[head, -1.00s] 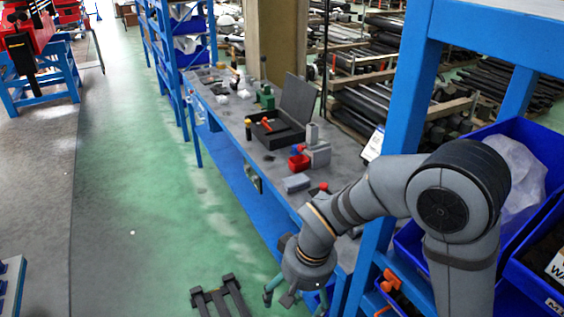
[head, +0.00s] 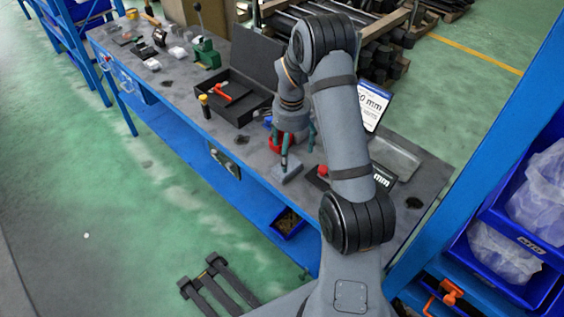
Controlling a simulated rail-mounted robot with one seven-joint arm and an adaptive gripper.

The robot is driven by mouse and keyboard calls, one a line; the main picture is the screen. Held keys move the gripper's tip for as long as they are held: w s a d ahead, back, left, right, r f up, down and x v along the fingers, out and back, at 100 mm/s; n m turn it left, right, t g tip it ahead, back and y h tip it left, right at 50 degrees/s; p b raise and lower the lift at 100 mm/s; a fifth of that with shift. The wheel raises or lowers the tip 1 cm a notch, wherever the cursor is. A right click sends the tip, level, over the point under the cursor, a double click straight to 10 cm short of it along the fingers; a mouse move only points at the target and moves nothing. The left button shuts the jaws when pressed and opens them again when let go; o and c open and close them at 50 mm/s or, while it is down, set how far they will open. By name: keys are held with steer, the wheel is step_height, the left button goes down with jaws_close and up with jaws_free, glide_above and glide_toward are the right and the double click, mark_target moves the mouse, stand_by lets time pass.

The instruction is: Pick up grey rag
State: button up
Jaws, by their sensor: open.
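A small grey folded piece that looks like the grey rag (head: 286,175) lies on the workbench near its front edge. My gripper (head: 297,158) points down over the bench with its teal fingers apart. One fingertip is at or just above the rag's back edge; I cannot tell whether it touches. Nothing shows between the fingers. My arm hides part of the bench behind and to the right of the gripper.
A small red bin (head: 274,144) is right behind the gripper. An open black case (head: 240,100) with a red-handled tool stands to the left. A dark box with a red knob (head: 322,171) is close on the right. A grey tray (head: 396,158) lies further right.

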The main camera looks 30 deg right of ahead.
mark_target(290, 168)
step_height(290, 168, down, 6)
steer(key=p, duration=0.3)
steer(key=shift+s+f, duration=0.1)
steer(key=shift+f, duration=0.5)
steer(key=c, duration=0.3)
steer(key=c, duration=1)
